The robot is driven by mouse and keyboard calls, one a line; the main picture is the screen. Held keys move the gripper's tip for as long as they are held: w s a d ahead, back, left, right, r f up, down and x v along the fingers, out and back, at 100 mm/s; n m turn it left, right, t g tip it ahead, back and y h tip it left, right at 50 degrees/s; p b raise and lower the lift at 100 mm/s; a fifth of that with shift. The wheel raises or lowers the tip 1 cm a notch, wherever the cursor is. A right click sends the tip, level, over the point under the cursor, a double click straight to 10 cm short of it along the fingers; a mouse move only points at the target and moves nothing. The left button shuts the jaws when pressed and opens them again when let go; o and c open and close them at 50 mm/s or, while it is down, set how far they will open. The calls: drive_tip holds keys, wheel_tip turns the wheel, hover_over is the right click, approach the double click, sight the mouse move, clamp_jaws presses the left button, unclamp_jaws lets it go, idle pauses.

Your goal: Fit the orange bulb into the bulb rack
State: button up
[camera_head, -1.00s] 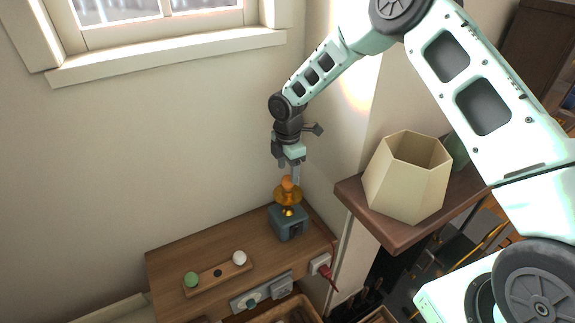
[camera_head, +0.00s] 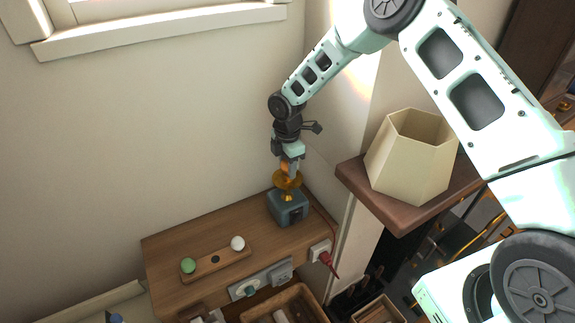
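The orange bulb (camera_head: 285,166) sits upright in a lamp with a gold dish (camera_head: 287,182) and a blue-grey box base (camera_head: 288,208). The lamp stands at the right end of a wooden cabinet top. My gripper (camera_head: 290,170) points down with its fingers at the bulb's height, partly hiding it; whether they press on it cannot be made out. The bulb rack (camera_head: 228,261) is a wooden strip on the cabinet, left of the lamp. It holds a green bulb (camera_head: 188,265) at its left end and a white bulb (camera_head: 238,243) at its right. A dark empty hole shows between them.
A cream lampshade (camera_head: 411,160) stands on a brown shelf (camera_head: 392,212) to the right, close to my arm. A red plug and cord (camera_head: 327,260) hang at the cabinet's right. Open boxes (camera_head: 285,305) lie below. Cabinet space between rack and lamp is clear.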

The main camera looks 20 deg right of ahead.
drive_tip(key=shift+r, duration=0.1)
drive_tip(key=shift+c, duration=0.2)
drive_tip(key=shift+r+p, duration=1.6)
drive_tip(key=shift+r, duration=0.9)
